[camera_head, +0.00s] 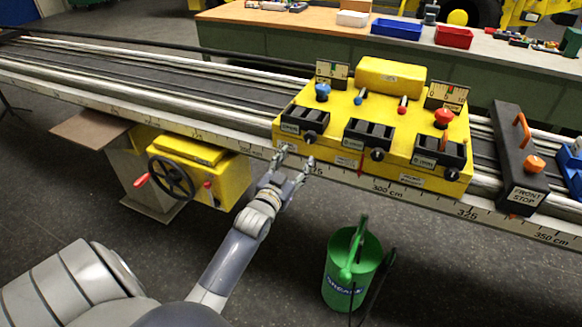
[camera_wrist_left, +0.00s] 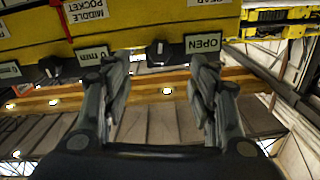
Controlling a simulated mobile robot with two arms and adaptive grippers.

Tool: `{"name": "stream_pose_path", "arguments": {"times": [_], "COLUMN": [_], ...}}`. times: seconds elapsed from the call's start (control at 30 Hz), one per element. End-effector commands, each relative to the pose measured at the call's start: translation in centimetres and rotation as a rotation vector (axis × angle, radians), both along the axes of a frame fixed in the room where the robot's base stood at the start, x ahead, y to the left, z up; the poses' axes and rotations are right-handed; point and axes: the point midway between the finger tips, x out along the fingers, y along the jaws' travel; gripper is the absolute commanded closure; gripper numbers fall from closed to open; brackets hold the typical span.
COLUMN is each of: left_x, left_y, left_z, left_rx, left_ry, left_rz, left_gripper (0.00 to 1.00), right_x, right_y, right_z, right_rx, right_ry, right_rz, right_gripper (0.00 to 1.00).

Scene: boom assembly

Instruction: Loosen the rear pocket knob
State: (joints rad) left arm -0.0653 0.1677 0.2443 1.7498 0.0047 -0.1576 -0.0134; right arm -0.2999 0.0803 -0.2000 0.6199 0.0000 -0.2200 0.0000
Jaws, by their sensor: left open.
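The rear pocket knob (camera_head: 310,135) is a small black knob on the front of the left black pocket unit (camera_head: 303,120) on the yellow carriage box (camera_head: 340,163). A plate reading OPEN (camera_head: 290,128) sits beside it. My left gripper (camera_head: 296,157) is open and empty, just below and in front of this knob, at the box's lower edge. In the left wrist view the dark knob (camera_wrist_left: 158,52) shows between the spread fingertips (camera_wrist_left: 164,64), with the OPEN plate (camera_wrist_left: 203,42) near the right finger. Contact is not visible. My right gripper is not in view.
The middle knob (camera_head: 377,155) and front knob (camera_head: 452,174) are to the right. A long rail with a scale (camera_head: 388,188) runs below the box. A yellow handwheel unit (camera_head: 230,178) is at left, and a green can (camera_head: 337,270) stands on the floor.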

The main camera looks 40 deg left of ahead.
Motion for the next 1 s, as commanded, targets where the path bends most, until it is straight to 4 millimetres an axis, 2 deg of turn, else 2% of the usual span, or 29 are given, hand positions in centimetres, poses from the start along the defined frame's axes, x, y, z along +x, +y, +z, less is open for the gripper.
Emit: {"name": "stream_pose_path", "arguments": {"times": [0.1,0.23,0.83,0.93,1.0], "left_x": [-1.4,-2.1,-2.2,-2.2,-2.4], "left_y": [-0.3,-0.5,-0.6,-0.8,-1.4], "left_z": [-0.1,0.0,-0.1,-1.9,-4.7], "left_rx": [0.000,0.000,-0.001,-0.010,-0.025], "left_ry": [0.001,0.000,0.002,0.034,0.085], "left_rz": [0.000,0.000,-0.001,-0.004,-0.012], "left_gripper": [0.47,0.47,0.47,0.47,0.47], "right_x": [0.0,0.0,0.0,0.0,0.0], "right_y": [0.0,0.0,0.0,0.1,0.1], "right_z": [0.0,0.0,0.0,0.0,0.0], "right_rx": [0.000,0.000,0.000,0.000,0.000], "right_ry": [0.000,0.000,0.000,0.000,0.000], "right_rz": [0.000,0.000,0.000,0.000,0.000], "right_gripper": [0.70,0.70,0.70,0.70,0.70]}}
